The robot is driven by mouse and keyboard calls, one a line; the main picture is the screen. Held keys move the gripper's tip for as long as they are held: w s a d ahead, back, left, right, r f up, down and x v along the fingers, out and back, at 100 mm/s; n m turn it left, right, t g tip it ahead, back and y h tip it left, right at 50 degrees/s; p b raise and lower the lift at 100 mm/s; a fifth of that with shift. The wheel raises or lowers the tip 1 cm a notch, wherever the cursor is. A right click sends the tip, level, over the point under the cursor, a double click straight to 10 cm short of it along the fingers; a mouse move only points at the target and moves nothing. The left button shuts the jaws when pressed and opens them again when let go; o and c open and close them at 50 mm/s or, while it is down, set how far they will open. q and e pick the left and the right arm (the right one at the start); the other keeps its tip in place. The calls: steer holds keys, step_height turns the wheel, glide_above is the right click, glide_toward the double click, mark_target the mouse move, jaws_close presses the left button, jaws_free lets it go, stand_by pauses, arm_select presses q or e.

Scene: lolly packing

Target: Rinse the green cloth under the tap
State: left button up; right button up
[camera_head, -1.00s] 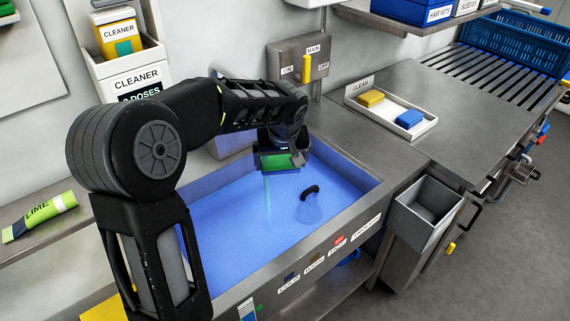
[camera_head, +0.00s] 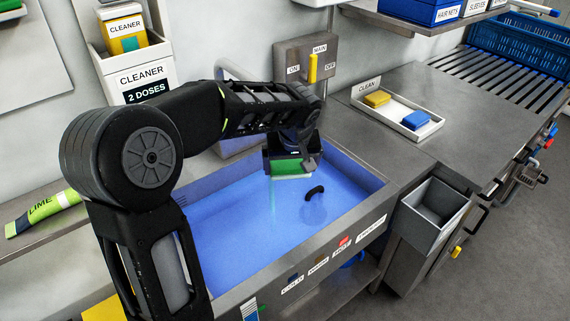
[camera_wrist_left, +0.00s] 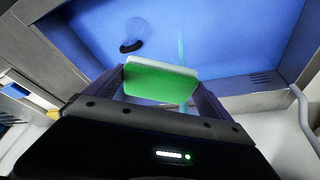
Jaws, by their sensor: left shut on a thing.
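My left gripper (camera_head: 291,166) is shut on the green cloth (camera_head: 287,168) and holds it above the sink (camera_head: 345,240). The cloth is a flat green piece with a pale edge; it also shows between the fingers in the left wrist view (camera_wrist_left: 160,84). A thin cyan streak like running water (camera_head: 273,196) shows just below the cloth's left end. It also shows beyond the cloth in the left wrist view (camera_wrist_left: 182,48). I cannot tell whether it touches the cloth. A curved metal pipe, seemingly the tap (camera_head: 229,67), is mostly hidden behind my left arm. My right gripper is out of view.
A wall panel (camera_head: 292,58) carries a yellow MAIN lever (camera_head: 312,68). A CLEAN tray (camera_head: 422,133) holds a yellow block (camera_head: 377,98) and a blue block (camera_head: 415,119). A grey bin (camera_head: 430,217) hangs at right.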

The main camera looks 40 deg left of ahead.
arm_select(q)
steer(key=d, duration=0.1)
steer(key=s+d+b, duration=0.1)
steer(key=d, duration=0.1)
steer(key=s+d+b, duration=0.1)
steer(key=d, duration=0.1)
steer(key=shift+s, duration=0.25)
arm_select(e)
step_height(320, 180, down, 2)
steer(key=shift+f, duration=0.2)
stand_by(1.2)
arm_select(q)
steer(key=s+d+r, duration=0.2)
steer(key=d+r, duration=0.2)
steer(key=shift+d+p, duration=0.2)
steer(key=shift+p, duration=0.2)
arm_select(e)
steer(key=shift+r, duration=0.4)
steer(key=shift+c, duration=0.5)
